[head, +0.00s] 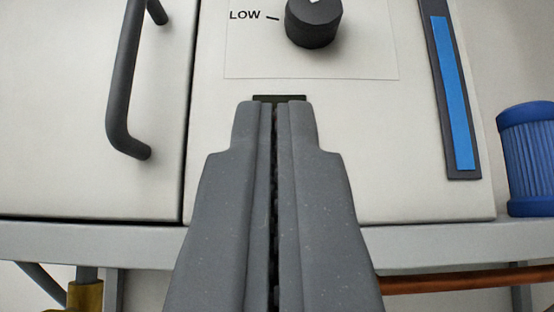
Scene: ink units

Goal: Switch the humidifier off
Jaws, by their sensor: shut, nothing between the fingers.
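The humidifier's white front panel (410,150) fills the middle of the head view. A black knob (313,24) sits at the top on a pale label plate, with the word LOW and a tick to its left. The knob's top is cut off by the frame. My gripper (275,103) is shut and empty, pointing at the panel below the knob. A dark rectangular part (279,98) shows just past the fingertips, mostly hidden by them. I cannot tell whether the fingertips touch it.
A blue strip gauge (453,95) is on the panel's right. A dark handle (124,90) sticks out on the left door. A blue ribbed cylinder (528,155) stands at the far right. A grey rail (80,240) runs below, with a copper pipe (450,281) under it.

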